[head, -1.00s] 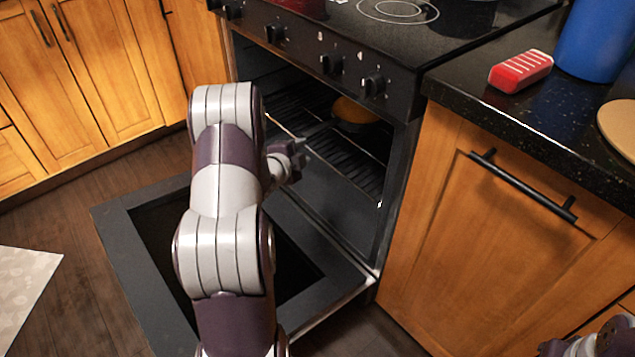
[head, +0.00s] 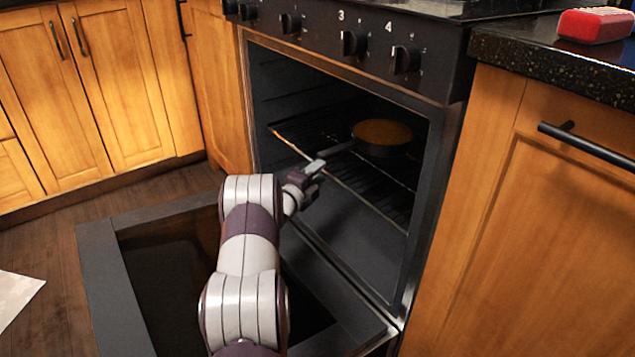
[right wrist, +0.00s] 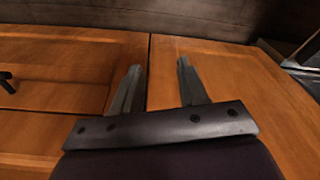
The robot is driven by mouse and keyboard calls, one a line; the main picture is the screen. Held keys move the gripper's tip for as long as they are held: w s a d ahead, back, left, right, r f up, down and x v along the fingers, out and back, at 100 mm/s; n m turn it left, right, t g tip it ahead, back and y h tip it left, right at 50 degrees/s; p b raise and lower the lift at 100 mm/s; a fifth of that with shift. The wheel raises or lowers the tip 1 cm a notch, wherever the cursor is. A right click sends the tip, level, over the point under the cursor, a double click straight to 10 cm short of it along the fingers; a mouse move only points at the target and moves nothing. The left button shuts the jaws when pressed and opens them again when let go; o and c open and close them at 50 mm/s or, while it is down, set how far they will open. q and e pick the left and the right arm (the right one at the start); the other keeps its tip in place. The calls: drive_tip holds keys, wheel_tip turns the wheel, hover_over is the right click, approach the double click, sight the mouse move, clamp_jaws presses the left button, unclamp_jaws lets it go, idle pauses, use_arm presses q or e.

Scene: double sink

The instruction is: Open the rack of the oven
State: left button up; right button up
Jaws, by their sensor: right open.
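The oven (head: 345,62) stands with its door (head: 95,270) folded down flat in front. Its wire rack (head: 375,195) is inside the cavity, and a pan (head: 383,134) with orange-brown contents sits on it, handle toward the front left. My left gripper (head: 314,168) is at the rack's front edge, close to the pan's handle end. Its fingers are small and partly hidden, so I cannot tell whether they hold or touch the rack. My right gripper (right wrist: 156,88) is open and empty in the right wrist view, in front of wooden cabinet fronts.
A wooden cabinet (head: 530,240) with a black bar handle (head: 590,146) stands right of the oven. A red and white block (head: 594,25) lies on the dark counter above it. Wooden cabinets (head: 85,90) line the left.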

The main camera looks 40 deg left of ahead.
use_arm(q)
drive_tip(key=shift+w, duration=0.2)
clamp_jaws()
use_arm(e)
drive_tip(key=shift+f, duration=0.1)
use_arm(q)
drive_tip(key=shift+s, duration=0.1)
drive_tip(key=s+a+p, duration=0.2)
drive_tip(key=s+a, duration=0.1)
drive_tip(key=s, duration=0.9)
drive_tip(key=s+a+p, duration=0.3)
drive_tip(key=s+a, duration=0.1)
drive_tip(key=s, duration=0.8)
use_arm(e)
drive_tip(key=shift+s+a+r, duration=0.1)
drive_tip(key=shift+s+r, duration=0.25)
drive_tip(key=shift+r, duration=0.5)
drive_tip(key=shift+s+a+r, duration=0.1)
drive_tip(key=shift+s+r, duration=0.25)
drive_tip(key=shift+r, duration=0.55)
drive_tip(key=shift+s+a+r, duration=0.1)
drive_tip(key=shift+s+r, duration=0.25)
drive_tip(key=shift+r, duration=0.5)
use_arm(q)
unclamp_jaws()
